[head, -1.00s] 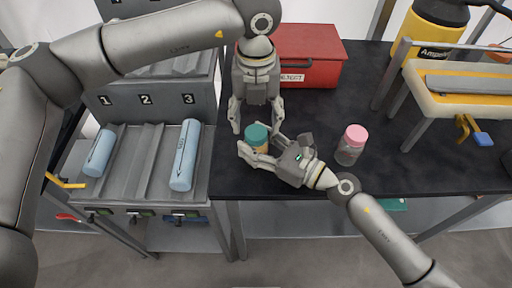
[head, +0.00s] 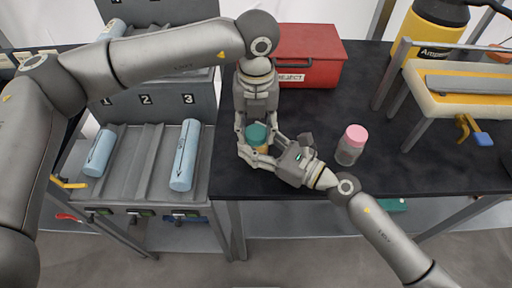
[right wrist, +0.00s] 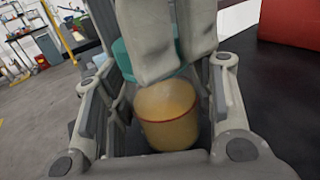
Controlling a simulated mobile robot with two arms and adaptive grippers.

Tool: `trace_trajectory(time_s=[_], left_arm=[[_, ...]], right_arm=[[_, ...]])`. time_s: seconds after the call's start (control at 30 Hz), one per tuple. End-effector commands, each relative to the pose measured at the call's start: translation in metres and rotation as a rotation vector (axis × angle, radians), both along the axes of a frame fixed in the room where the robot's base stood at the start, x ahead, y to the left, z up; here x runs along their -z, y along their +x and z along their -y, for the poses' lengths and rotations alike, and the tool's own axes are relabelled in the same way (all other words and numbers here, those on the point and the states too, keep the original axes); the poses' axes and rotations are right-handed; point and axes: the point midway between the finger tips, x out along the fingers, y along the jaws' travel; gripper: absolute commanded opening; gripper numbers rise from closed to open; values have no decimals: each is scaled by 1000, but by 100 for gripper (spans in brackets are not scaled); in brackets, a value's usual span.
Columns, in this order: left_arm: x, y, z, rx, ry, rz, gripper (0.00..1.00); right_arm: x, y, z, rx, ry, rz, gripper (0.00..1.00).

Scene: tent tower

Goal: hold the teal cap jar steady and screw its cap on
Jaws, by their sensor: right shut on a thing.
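The jar (head: 263,149) with amber contents and a teal cap (head: 257,131) stands upright near the table's front edge. My right gripper (head: 258,155) is shut on the jar body from the right. In the right wrist view the jar (right wrist: 166,112) sits between its fingers. My left gripper (head: 257,128) points down from above, its fingers on either side of the teal cap. In the right wrist view, a left finger hides much of the cap (right wrist: 122,60). I cannot tell whether the left fingers touch the cap.
A pink-capped jar (head: 351,145) stands to the right on the black table (head: 300,200). A red box (head: 308,58) is behind. A grey rack (head: 150,165) with blue rolls stands left. A padded yellow frame (head: 460,95) is at right.

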Motion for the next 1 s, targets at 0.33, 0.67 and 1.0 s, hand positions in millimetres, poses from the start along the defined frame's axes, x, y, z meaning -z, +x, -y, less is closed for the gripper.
trace_trajectory(time_s=[0.33, 0.67, 1.0], left_arm=[[0, 0, 0, 0, 1, 0, 64], [-15, 1, 0, 0, -1, 3, 64], [-45, 0, 0, 0, 2, 0, 64]], right_arm=[[0, 0, 0, 0, -1, -1, 0], [0, 0, 0, 0, -1, -1, 0], [0, 0, 0, 0, -1, -1, 0]])
